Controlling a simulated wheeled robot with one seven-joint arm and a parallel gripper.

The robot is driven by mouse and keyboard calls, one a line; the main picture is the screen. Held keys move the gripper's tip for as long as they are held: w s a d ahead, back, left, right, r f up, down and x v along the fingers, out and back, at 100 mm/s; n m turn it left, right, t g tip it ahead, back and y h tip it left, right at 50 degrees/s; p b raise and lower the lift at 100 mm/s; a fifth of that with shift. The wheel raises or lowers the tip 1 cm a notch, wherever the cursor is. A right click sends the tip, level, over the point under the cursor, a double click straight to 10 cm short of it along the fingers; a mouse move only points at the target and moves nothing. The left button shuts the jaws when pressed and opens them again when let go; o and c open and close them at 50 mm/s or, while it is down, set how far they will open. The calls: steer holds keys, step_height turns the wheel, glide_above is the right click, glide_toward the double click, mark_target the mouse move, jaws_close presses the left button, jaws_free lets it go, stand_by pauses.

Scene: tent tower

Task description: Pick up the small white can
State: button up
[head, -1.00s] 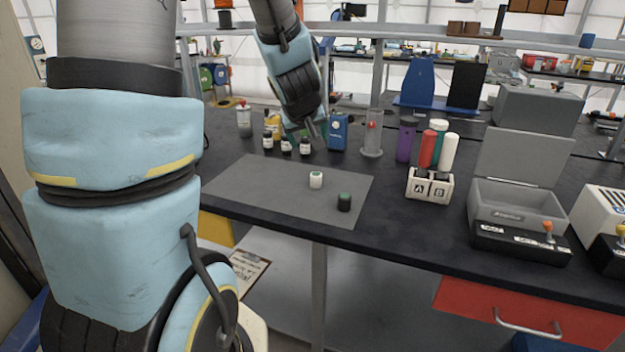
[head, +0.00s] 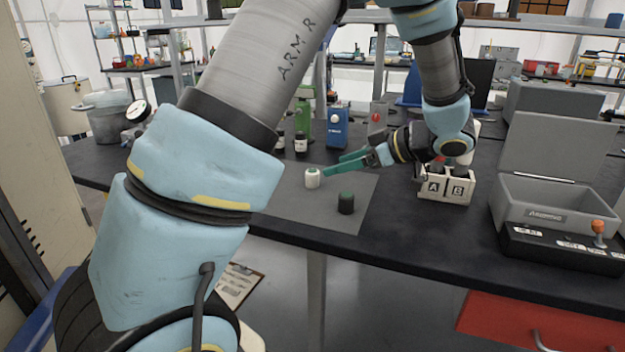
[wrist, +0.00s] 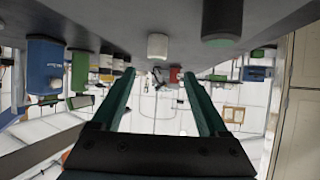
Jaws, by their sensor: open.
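In the wrist view the picture is upside down; the white can (wrist: 157,46) hangs at the top centre, ahead of and between the open fingers (wrist: 157,82). Nothing is between the fingers. In the head view I cannot tell whether a fingertip touches the can.
A dark can with a green top (head: 346,203) stands nearby on the mat; it also shows in the wrist view (wrist: 221,28). A white A/B holder (head: 446,188) stands under my arm. A blue box (head: 338,129) and small bottles (head: 300,144) are behind. A grey case (head: 545,195) sits right.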

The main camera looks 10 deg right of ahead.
mark_target(316, 172)
steer(key=shift+p+x, duration=0.6)
steer(key=shift+x, duration=3.35)
steer(key=shift+w+d, duration=0.15)
steer(key=shift+d, duration=0.05)
jaws_close()
